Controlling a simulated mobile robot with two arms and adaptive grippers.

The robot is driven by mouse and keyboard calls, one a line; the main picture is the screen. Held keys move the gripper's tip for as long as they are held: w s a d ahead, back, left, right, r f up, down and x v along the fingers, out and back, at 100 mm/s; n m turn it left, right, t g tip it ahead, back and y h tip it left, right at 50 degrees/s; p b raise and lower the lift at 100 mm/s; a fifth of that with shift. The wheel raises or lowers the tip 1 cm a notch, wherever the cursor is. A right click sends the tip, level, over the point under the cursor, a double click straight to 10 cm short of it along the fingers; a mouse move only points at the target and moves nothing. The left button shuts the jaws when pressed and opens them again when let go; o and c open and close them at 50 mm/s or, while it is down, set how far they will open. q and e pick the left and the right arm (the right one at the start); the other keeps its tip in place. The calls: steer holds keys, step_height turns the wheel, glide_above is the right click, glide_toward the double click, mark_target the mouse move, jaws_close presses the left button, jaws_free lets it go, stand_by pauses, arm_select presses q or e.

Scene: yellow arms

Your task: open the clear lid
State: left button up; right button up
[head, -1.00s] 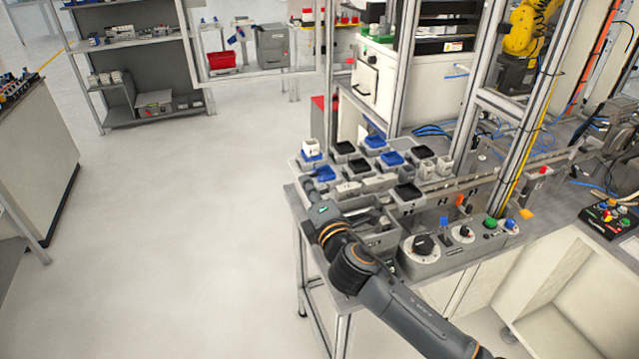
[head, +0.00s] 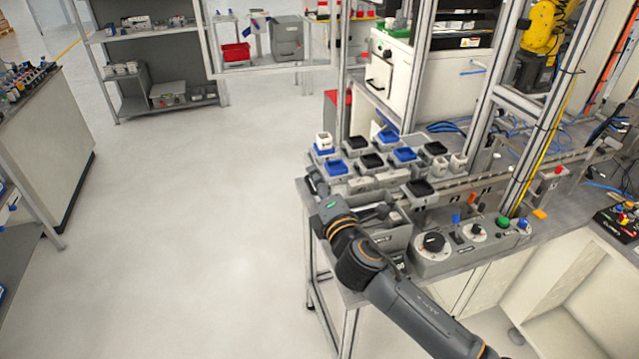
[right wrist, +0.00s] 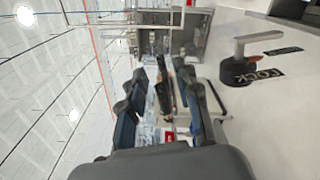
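I cannot pick out the clear lid for certain. A pale, tilted piece with blue on it (head: 385,119) stands behind the rows of small containers in the head view; it is too small to tell what it is. My right gripper (head: 316,182) is at the left edge of the bench, beside the containers and partly hidden by its own wrist. In the right wrist view my right gripper (right wrist: 162,100) has its dark fingers apart. I see nothing held between them. My left gripper is in neither view.
Containers with blue and black tops (head: 372,161) crowd the bench, with a knob panel (head: 470,243) in front. A white cabinet (head: 395,75) and metal posts stand behind. The wrist view shows a lever marked LOCK (right wrist: 238,72). Floor (head: 190,230) on the left is clear.

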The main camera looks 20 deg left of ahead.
steer(key=v, duration=1.2)
